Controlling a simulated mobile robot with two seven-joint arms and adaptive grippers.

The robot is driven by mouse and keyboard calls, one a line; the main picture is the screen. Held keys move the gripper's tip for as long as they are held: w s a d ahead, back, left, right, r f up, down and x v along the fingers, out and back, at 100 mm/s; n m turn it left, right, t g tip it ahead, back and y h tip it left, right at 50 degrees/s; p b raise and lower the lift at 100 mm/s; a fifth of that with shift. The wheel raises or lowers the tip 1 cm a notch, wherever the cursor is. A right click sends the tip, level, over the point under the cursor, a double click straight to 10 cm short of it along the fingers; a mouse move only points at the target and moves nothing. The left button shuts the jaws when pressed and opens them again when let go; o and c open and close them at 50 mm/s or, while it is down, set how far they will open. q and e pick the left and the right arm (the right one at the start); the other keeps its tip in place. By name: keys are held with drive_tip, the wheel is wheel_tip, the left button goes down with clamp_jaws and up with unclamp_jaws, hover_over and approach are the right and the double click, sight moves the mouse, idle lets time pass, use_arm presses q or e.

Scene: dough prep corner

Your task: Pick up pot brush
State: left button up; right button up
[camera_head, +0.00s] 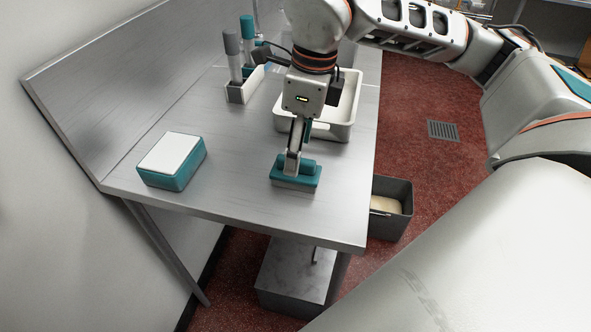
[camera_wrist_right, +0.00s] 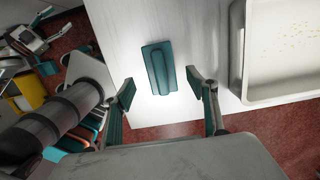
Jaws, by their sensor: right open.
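The pot brush (camera_head: 296,182) is a teal block with a raised grip along its top and a paler underside. It stands on the steel table near the front right edge. It also shows in the right wrist view (camera_wrist_right: 158,68), ahead of the fingers. My right gripper (camera_head: 294,153) is over the brush, fingers pointing down, and hides part of it in the head view. In the right wrist view my right gripper (camera_wrist_right: 161,88) is open, its fingers wide apart and empty, with the brush lined up between them.
A white tray (camera_head: 345,108) stands behind the brush, with yellowish crumbs showing in the wrist view. A holder (camera_head: 243,92) with upright grey and teal items is farther back. A teal box with a white top (camera_head: 172,162) is at left. A dark bin (camera_head: 400,220) stands beside the table.

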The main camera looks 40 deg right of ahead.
drive_tip(key=f, duration=0.5)
drive_tip(key=shift+w+a+f, duration=0.1)
drive_tip(key=shift+w+a, duration=0.05)
drive_tip(key=shift+w, duration=0.05)
drive_tip(key=c, duration=1.3)
